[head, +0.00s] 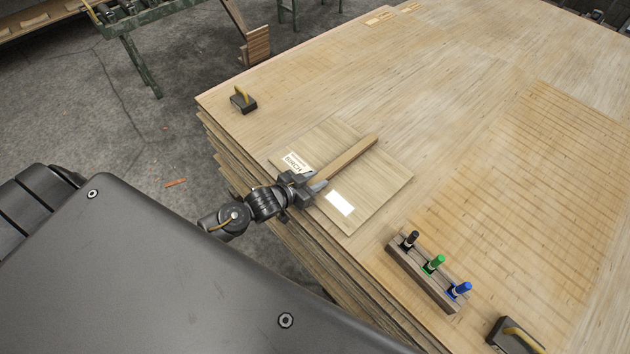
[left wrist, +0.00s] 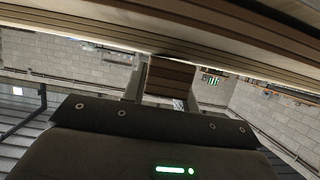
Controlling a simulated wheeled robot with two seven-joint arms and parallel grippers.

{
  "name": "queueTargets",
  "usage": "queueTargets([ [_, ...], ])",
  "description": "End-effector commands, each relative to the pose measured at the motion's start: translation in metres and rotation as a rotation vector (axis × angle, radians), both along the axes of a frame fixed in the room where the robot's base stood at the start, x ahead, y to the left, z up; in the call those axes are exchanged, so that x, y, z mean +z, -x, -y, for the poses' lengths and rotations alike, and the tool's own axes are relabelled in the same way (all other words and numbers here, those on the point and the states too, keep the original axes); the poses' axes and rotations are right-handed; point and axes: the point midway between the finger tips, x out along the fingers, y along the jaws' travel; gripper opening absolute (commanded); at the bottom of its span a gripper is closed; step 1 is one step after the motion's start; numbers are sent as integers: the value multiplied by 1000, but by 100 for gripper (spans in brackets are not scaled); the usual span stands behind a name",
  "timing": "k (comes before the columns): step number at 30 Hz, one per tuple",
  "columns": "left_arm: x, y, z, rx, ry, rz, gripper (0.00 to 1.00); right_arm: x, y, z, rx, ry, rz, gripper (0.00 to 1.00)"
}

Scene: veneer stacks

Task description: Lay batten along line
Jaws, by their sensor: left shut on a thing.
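The batten (head: 347,158) is a narrow wooden strip. My left gripper (head: 314,184) is shut on its near end, at the near-left edge of the square board. The end of the batten (left wrist: 171,77) shows between the fingers in the left wrist view. I cannot tell whether the batten touches the board. I cannot make out a drawn line on it. My right gripper is not in view.
The board lies on a large stack of veneer sheets (head: 440,70). A marker holder (head: 424,273) with black, green and blue markers stands at the lower right. Dark blocks with yellow handles sit at the upper left (head: 243,102) and lower right (head: 512,336). The stack's far surface is mostly clear.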

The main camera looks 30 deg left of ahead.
Motion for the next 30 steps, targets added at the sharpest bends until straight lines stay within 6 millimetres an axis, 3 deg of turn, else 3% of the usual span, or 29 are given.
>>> queueTargets([
  [10,-3,0,0,0,1,2,4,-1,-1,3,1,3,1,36],
  [11,-3,0,0,0,0,0,30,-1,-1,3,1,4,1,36],
  [16,-3,0,0,0,0,0,51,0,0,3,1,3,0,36],
  [25,0,0,0,0,-1,1,51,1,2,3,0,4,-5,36],
  [30,6,18,-7,0,-1,-1,51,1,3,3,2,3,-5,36],
])
